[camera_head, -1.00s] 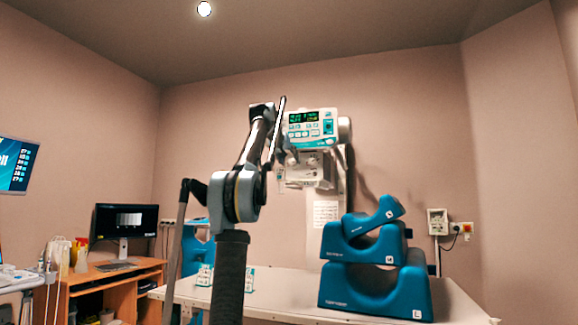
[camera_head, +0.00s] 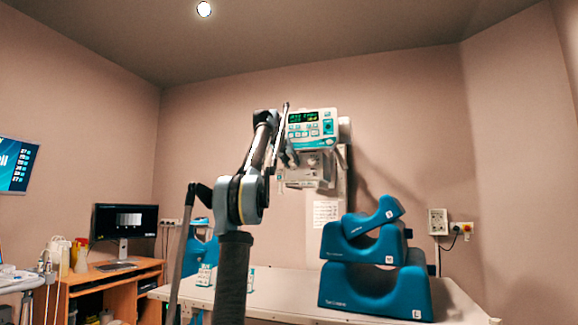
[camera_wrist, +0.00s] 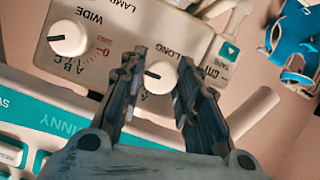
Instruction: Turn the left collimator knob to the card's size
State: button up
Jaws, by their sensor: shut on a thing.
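The collimator (camera_head: 308,175) hangs under the teal-and-white control unit and carries two white knobs. In the wrist view, my gripper (camera_wrist: 159,68) has its fingers on either side of the white LONG knob (camera_wrist: 161,78) and is shut on it. That knob's dark mark points left in the picture; an A shows below it, other marks are hidden by the fingers. The WIDE knob (camera_wrist: 68,38) stands free to the left, with A, B, C letters beside it. In the head view, my gripper (camera_head: 290,160) covers the left knob. I cannot make out the card's size.
The control unit (camera_head: 312,129) sits right above the collimator, close to my wrist. A printed white sheet (camera_head: 326,213) hangs below, too small to read. Blue positioning cushions (camera_head: 375,288) are stacked on the table (camera_head: 275,303). A desk with a monitor (camera_head: 124,221) is at left.

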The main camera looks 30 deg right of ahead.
jog(key=shift+w+a+n+g+h, duration=0.15)
jog(key=shift+n+g+h, duration=0.35)
jog(key=shift+n, duration=0.7)
jog(key=o, duration=1.1)
jog(key=shift+c, duration=0.2)
jog(key=v, duration=1.1)
jog(key=shift+a, duration=0.45)
jog(key=shift+a, duration=0.1)
